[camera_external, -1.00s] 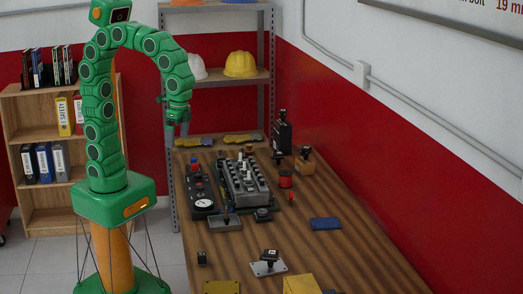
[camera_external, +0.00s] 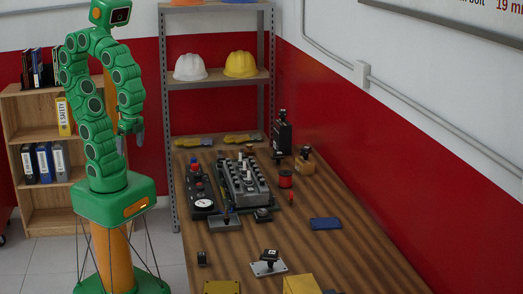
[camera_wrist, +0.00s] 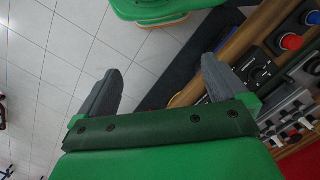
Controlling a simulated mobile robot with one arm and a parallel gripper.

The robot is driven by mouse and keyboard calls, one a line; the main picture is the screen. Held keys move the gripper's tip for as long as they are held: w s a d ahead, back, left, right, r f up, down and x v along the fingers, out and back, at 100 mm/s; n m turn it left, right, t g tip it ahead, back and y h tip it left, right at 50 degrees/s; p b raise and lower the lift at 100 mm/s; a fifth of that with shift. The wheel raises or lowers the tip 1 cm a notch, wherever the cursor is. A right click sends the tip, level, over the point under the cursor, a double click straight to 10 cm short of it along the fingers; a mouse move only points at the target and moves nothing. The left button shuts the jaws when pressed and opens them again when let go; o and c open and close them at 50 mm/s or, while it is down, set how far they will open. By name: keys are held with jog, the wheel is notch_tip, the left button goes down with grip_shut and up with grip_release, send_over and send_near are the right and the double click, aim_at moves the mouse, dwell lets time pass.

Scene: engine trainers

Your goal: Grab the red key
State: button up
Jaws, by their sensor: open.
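My gripper (camera_external: 131,137) hangs beside my column, off the table's left side and well away from the table objects. In the wrist view its two grey fingers (camera_wrist: 160,68) are spread apart with nothing between them. A small red item (camera_external: 291,196) stands on the table, right of the engine block; it may be the red key, but it is too small to tell. No key shape is clear in the wrist view, where the table edge lies to the right.
The wooden table (camera_external: 340,255) holds an engine block (camera_external: 243,182), a gauge panel (camera_external: 203,204), a red spool (camera_external: 285,179) and a blue pad (camera_external: 325,223). A red button (camera_wrist: 291,42) shows in the wrist view. Metal shelves (camera_external: 215,80) stand behind.

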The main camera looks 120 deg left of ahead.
jog(key=shift+s, duration=0.15)
jog(key=c, duration=0.8)
